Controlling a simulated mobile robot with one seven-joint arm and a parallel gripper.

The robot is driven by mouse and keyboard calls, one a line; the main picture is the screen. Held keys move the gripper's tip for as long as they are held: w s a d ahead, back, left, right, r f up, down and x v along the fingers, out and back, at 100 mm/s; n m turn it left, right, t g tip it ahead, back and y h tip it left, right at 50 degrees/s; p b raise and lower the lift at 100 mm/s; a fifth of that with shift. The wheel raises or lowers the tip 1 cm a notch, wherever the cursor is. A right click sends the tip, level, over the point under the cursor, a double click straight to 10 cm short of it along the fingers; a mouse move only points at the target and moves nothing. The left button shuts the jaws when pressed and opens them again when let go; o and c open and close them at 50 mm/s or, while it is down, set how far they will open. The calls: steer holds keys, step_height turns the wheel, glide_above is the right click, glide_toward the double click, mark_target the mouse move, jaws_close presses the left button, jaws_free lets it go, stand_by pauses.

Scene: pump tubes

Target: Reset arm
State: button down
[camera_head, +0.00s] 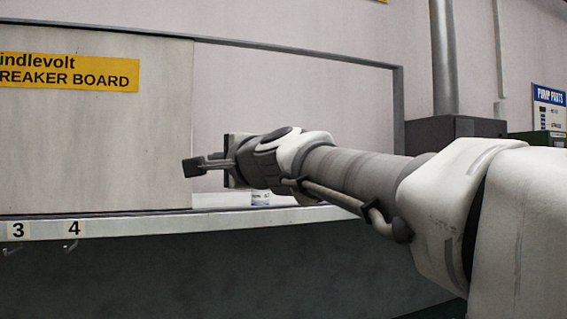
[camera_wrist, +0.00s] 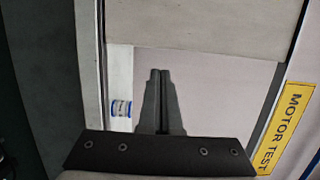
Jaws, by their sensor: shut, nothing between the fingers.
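My arm reaches in from the right in the head view. My gripper (camera_head: 209,164) points left, in front of the edge of a pale sliding panel (camera_head: 95,140). In the wrist view, my gripper (camera_wrist: 160,72) has its two fingers together with nothing between them. The gripper appears apart from the panel and the shelf, though its exact distance from the panel is hard to tell.
A pale shelf edge (camera_head: 140,224) carries number labels 3 and 4, with hooks below. A small white and blue item (camera_wrist: 121,108) stands on the shelf; my arm partly hides it in the head view. A dark box (camera_head: 455,132) stands at the right. A yellow "MOTOR TEST" sign (camera_wrist: 287,128) is on the right.

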steer(key=s+d+f+n+g+h, duration=0.3)
steer(key=s+d+f, duration=0.5)
steer(key=f, duration=0.4)
steer(key=s+d+f+n+g+h, duration=0.3)
steer(key=s+d+f+n+h, duration=0.1)
steer(key=s+d+f, duration=0.5)
steer(key=s+d+f+n+g+h, duration=0.2)
steer(key=s+d+f, duration=0.7)
steer(key=f, duration=0.7)
steer(key=d+n+h, duration=0.1)
steer(key=d, duration=0.1)
steer(key=shift+s+d+f+n+g+h, duration=0.2)
steer(key=shift+d+n+g+h, duration=0.1)
steer(key=shift+d+g+h, duration=0.1)
